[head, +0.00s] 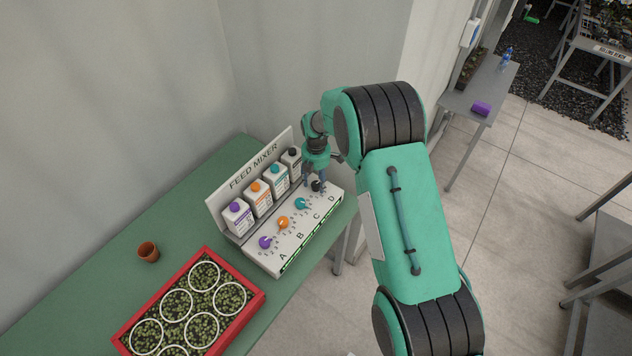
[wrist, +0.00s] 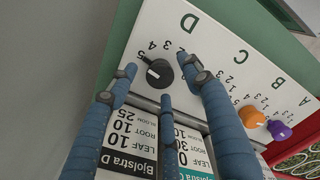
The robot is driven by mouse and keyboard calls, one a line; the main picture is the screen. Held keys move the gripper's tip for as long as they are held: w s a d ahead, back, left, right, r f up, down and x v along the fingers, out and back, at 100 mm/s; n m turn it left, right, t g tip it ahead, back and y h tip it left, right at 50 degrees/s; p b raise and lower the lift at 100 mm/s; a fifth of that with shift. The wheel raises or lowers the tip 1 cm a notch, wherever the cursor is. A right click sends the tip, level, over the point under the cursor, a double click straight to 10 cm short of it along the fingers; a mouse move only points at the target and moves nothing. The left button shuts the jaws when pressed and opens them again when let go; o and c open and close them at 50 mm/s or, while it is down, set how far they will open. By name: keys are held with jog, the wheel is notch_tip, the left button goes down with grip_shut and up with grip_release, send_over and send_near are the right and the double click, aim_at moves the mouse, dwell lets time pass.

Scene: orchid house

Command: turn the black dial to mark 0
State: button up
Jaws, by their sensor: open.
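The black dial (wrist: 160,75) is the knob by the letter D on the white feed mixer panel (head: 296,238). In the head view the black dial (head: 317,186) is small below my gripper (head: 315,181). In the wrist view the blue fingers of my gripper (wrist: 157,68) are open around the dial, with a third finger at its lower side. I cannot tell whether they touch it. The dial's narrow end seems to point toward marks 4 and 5; the exact mark is unclear. Mark 0 is hidden, apparently behind the right finger.
Teal (head: 301,203), orange (head: 283,222) and purple (head: 265,242) dials sit along the panel. Several labelled bottles (head: 257,197) stand behind them. A red tray (head: 210,252) of seedlings and a brown pot (head: 148,252) are on the green bench (head: 75,290).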

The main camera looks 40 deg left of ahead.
jog(key=shift+f, duration=0.25)
jog(key=c, duration=1.2)
